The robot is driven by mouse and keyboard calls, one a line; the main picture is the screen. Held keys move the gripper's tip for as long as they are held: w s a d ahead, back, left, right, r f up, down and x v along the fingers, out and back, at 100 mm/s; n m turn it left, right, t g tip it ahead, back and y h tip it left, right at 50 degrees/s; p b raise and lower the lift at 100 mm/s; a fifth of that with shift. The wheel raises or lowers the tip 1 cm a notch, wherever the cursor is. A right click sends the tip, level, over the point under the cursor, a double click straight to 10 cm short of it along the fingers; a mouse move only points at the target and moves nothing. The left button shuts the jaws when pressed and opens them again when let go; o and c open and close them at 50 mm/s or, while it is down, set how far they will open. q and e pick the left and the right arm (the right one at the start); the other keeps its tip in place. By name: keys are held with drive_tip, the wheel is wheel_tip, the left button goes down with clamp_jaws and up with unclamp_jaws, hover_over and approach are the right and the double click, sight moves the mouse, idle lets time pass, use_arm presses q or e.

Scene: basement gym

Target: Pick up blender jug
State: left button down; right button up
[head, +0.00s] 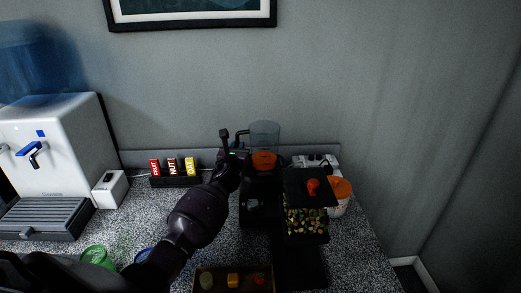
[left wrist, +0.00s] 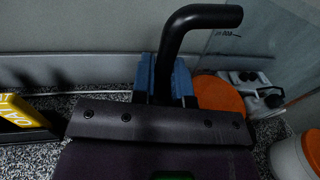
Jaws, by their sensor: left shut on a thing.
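The blender jug (head: 264,134) is a clear, upright container with a dark handle and orange at its lower part, near the back wall. In the left wrist view its grey see-through wall with markings (left wrist: 245,45) fills the upper right, and its black bent handle (left wrist: 205,17) runs down between my blue finger pads. My left gripper (head: 238,150) is shut on this handle, at the jug's left side; it also shows in the left wrist view (left wrist: 165,82). Whether the jug touches the dark base below it, I cannot tell. My right gripper is not in view.
A dark tray of chopped food (head: 305,226) and a white tub with an orange lid (head: 341,187) stand close on the right. A rack of bars (head: 175,181) and a white water dispenser (head: 45,150) are left. A food tray (head: 212,270) lies in front.

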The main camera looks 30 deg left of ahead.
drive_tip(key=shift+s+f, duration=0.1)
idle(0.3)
use_arm(q)
drive_tip(key=shift+r, duration=0.35)
wheel_tip(320, 180, up, 7)
drive_tip(key=shift+f+p, duration=0.15)
drive_tip(key=shift+p, duration=0.85)
wheel_tip(320, 180, up, 18)
drive_tip(key=p, duration=0.2)
drive_tip(key=shift+f, duration=0.2)
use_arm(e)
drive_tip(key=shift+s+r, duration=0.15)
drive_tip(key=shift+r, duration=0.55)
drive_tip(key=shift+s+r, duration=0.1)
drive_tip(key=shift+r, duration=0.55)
